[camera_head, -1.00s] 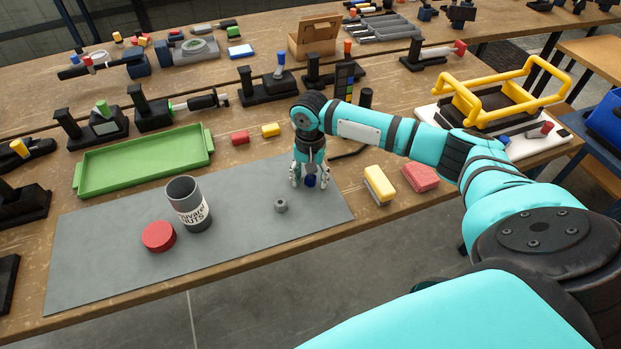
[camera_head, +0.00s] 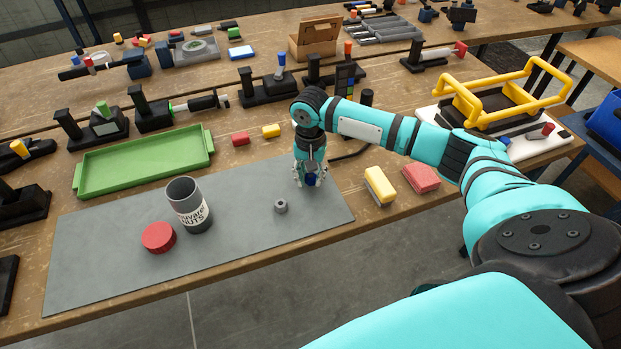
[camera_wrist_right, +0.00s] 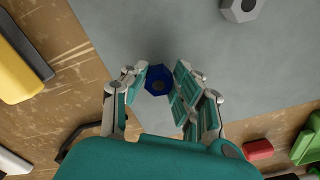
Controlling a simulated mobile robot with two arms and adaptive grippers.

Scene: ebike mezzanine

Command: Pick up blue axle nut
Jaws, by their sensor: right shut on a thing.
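The blue axle nut (camera_wrist_right: 159,80) is between the fingertips of my right gripper (camera_wrist_right: 160,88) in the right wrist view. The right gripper is shut on it. In the head view the right gripper (camera_head: 310,180) points down over the right part of the grey mat (camera_head: 120,275), and the blue nut (camera_head: 310,179) shows small between its fingers. I cannot tell whether the nut is touching the mat. A grey nut (camera_head: 281,206) lies on the mat to the lower left of the gripper. My left gripper is not in view.
An open grey can labelled "NUTS" (camera_head: 188,212) stands on the mat beside a red lid (camera_head: 158,237). A green tray (camera_head: 145,160) lies behind. A yellow block (camera_head: 379,185) and a red block (camera_head: 421,177) lie right of the mat. The mat's middle is clear.

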